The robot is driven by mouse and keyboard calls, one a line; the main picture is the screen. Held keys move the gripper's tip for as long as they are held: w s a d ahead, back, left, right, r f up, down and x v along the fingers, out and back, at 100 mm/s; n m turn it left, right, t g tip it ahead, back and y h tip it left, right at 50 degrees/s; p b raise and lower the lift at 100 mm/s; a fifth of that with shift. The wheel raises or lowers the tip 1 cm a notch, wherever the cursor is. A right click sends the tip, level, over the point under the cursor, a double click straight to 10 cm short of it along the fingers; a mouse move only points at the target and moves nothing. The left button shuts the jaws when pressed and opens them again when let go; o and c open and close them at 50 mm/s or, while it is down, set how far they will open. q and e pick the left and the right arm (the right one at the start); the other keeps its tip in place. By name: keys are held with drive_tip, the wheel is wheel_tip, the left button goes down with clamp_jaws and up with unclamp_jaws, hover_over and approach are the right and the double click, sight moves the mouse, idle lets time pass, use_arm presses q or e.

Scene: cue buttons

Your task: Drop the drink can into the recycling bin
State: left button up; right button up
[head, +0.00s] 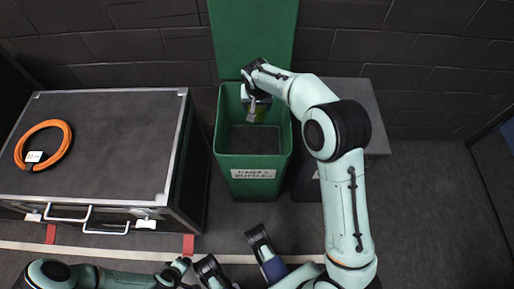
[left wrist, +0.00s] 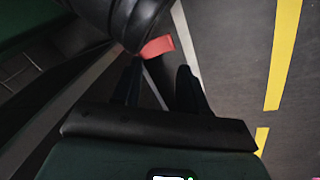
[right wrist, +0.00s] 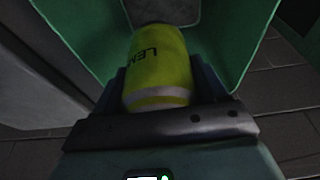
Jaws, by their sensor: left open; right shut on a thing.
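The drink can is yellow-green with dark lettering and shows large in the right wrist view (right wrist: 158,68). My right gripper (right wrist: 160,88) is shut on it. In the head view the right gripper (head: 256,98) is over the mouth of the green recycling bin (head: 253,160), and the can (head: 256,115) shows just below it, partly hidden by the hand. The bin has its lid up against the wall and a white label on its front. Its walls also show around the can in the right wrist view (right wrist: 85,35). My left gripper (left wrist: 158,85) is open and empty, low and away from the bin.
A black case (head: 105,140) with an orange cable coil (head: 65,137) on top stands left of the bin. A grey box-like surface (head: 362,105) stands to its right, partly behind my arm. A dark brick wall (head: 430,50) is behind. Floor at right is clear.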

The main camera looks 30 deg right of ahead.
drive_tip(key=o, duration=1.1)
drive_tip(key=shift+c, duration=0.2)
drive_tip(key=shift+p+v, duration=0.5)
drive_tip(key=shift+v, duration=1.1)
use_arm(q)
drive_tip(key=s+d+r+g+p, duration=0.1)
drive_tip(key=s+d+r+p, duration=0.1)
drive_tip(key=s+r, duration=0.1)
drive_tip(key=shift+s+d+r+h+p, duration=0.2)
drive_tip(key=shift+d+r+h+p, duration=0.1)
drive_tip(key=shift+r, duration=0.45)
use_arm(e)
drive_tip(key=v, duration=1)
drive_tip(key=shift+r, duration=0.15)
